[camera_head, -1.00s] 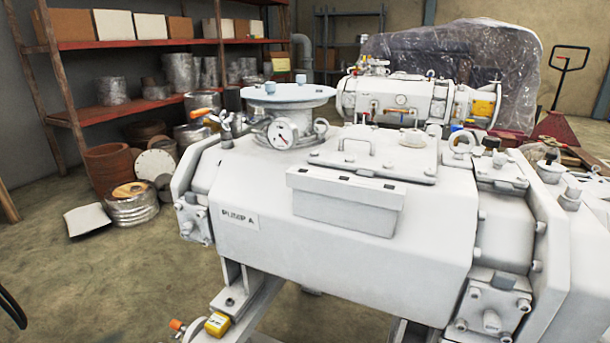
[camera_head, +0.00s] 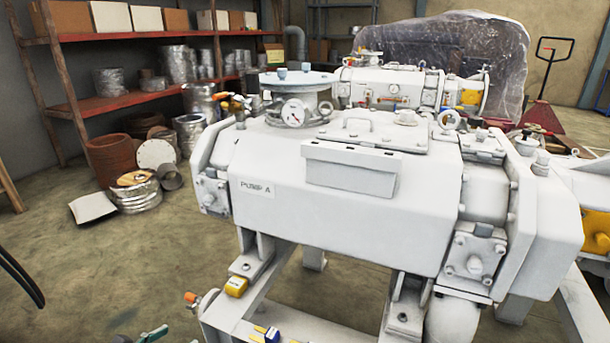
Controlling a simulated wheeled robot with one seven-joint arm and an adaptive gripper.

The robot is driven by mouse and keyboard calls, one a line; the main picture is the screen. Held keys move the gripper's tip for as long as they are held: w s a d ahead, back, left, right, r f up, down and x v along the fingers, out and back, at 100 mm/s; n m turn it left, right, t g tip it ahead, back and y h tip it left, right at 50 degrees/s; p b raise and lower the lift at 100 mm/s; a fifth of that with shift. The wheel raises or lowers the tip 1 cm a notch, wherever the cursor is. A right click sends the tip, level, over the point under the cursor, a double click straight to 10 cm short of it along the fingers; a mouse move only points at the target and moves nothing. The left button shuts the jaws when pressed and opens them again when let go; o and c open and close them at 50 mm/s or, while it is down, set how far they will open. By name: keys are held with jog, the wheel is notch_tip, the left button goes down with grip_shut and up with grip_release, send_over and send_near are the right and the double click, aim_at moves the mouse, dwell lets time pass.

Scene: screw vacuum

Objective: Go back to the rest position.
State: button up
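The white screw vacuum pump (camera_head: 345,215), labelled PUMP A, stands on a white frame in the middle of the head view.
Red shelving (camera_head: 110,103) with boxes and wrapped cans stands at the back left. Drums and a white sheet (camera_head: 93,208) lie on the floor before it. A plastic-wrapped object (camera_head: 455,60) and a pallet truck (camera_head: 546,70) are behind the pump.

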jog(key=w+d+r+m+g+h, duration=0.1)
jog(key=w+d+r+m+g, duration=0.4)
jog(key=d+r, duration=0.55)
jog(key=d+r+m+g+h, duration=0.1)
jog(key=d+r+m+g, duration=0.2)
jog(key=d+r+m, duration=0.7)
jog(key=s+d+r+m+g+y, duration=0.1)
jog(key=s+d+r+m+g, duration=0.15)
jog(key=d, duration=1.05)
jog(key=s+d+r+m+g+y, duration=0.2)
jog(key=s+d+r+m+y, duration=0.3)
jog(key=s+d, duration=0.65)
jog(key=s+d+m+y, duration=0.2)
jog(key=s+m, duration=0.6)
jog(key=s, duration=0.7)
notch_tip(320, 180, up, 31)
jog(key=t+p, duration=0.5)
jog(key=p, duration=2.5)
jog(key=shift+s+r, duration=0.2)
